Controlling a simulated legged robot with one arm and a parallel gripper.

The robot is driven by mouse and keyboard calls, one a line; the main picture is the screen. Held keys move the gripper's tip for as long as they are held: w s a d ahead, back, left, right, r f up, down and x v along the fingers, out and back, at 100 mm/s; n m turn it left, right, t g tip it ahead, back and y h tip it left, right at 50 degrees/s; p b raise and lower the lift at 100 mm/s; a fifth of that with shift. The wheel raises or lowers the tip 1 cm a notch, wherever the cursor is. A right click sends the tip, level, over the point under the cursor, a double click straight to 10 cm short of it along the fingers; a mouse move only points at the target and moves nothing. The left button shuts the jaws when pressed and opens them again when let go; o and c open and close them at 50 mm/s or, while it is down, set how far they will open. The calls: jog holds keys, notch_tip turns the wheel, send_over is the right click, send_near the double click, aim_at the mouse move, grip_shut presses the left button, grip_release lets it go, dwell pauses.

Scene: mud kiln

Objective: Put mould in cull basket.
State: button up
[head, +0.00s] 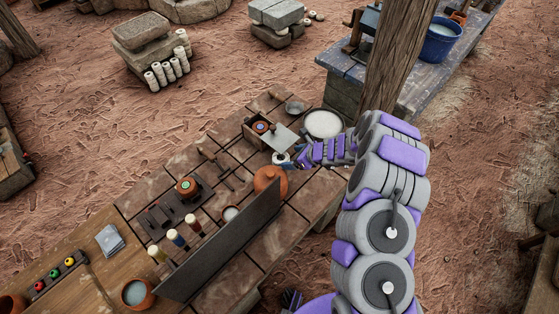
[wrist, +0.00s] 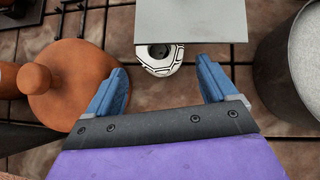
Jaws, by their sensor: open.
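A small white rounded piece with black crack-like lines and a dark hole, probably the mould, lies on the tiled bench ahead of my gripper in the wrist view (wrist: 160,66). A flat grey plate (wrist: 190,20) hides its far part. In the head view the white piece (head: 280,158) is small, beside my gripper (head: 290,164). My gripper (wrist: 161,84) is open, with its two blue fingers apart and nothing between them. The white piece is just beyond the fingertips, roughly centred between them. I cannot make out a cull basket for certain in either view.
An orange lidded pot (wrist: 75,85) stands close to the left finger. A grey round tub (wrist: 297,70) stands at the right. A dark upright panel (head: 225,245) crosses the bench. A wooden post (head: 397,55) rises beside the blue table (head: 425,82).

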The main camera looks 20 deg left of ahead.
aim_at(284, 159)
jog(key=shift+w+a+f, duration=0.1)
jog(key=shift+a+f, duration=0.1)
jog(key=shift+f, duration=0.35)
jog(key=shift+f, duration=0.15)
jog(key=shift+a+f, duration=0.2)
jog(key=shift+a, duration=0.1)
jog(key=x, duration=0.5)
jog(key=shift+a, duration=0.2)
jog(key=shift+d+r, duration=0.1)
jog(key=shift+d, duration=0.2)
jog(key=shift+c, duration=1.3)
jog(key=shift+a, duration=0.15)
jog(key=c, duration=0.8)
jog(key=shift+c, duration=0.2)
jog(key=shift+r+b, duration=0.1)
jog(key=shift+b, duration=0.2)
